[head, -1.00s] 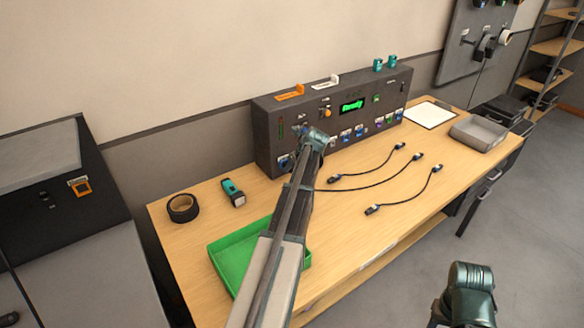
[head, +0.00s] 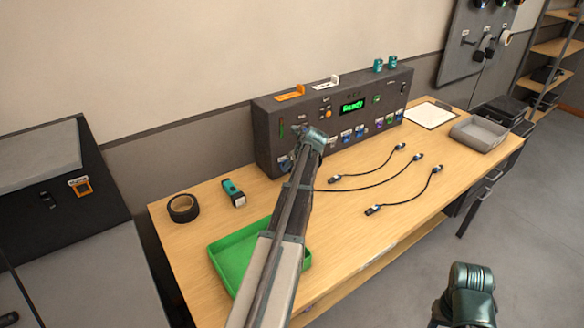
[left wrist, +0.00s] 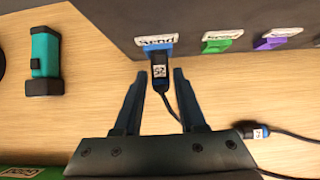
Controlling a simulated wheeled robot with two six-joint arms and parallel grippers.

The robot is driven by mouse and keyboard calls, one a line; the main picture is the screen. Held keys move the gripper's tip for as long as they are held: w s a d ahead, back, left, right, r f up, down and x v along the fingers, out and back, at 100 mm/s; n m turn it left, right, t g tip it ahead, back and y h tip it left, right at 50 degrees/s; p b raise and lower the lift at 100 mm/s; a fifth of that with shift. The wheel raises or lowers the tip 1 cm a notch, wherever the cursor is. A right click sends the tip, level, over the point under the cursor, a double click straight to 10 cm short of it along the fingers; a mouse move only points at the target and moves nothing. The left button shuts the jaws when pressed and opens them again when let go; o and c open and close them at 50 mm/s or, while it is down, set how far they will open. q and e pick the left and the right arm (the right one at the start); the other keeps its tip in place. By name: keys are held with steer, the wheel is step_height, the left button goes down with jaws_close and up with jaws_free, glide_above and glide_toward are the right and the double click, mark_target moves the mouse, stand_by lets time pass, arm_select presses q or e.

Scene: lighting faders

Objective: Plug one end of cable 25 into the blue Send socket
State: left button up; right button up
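In the left wrist view a black plug (left wrist: 160,76) with a white number label, too small to read surely, sits at the blue Send socket (left wrist: 155,50) and looks seated in it. Its cable (left wrist: 169,105) bends down and passes behind my gripper. My left gripper (left wrist: 157,74) is open, with one finger on each side of the plug and gaps between. In the head view my forearm hides this gripper and the plug. The middle cable (head: 385,180) runs from a free plug (head: 417,157) leftward behind my arm. My right gripper's fingers are out of view.
The dark console (head: 264,135) shows green "Ready". Two other cables (head: 365,170) (head: 407,199) lie on the table (head: 400,225). A green tray (head: 232,258), flashlight (head: 233,192) and tape roll (head: 183,208) are at left. A grey tray (head: 478,133) is at right.

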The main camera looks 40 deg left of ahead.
arm_select(q)
steer(key=o, duration=0.4)
steer(key=shift+c, duration=0.2)
steer(key=shift+d, duration=0.1)
steer(key=p+v, duration=1.1)
steer(key=v, duration=0.2)
steer(key=shift+r, duration=0.35)
steer(key=shift+d, duration=0.1)
steer(key=shift+d, duration=0.1)
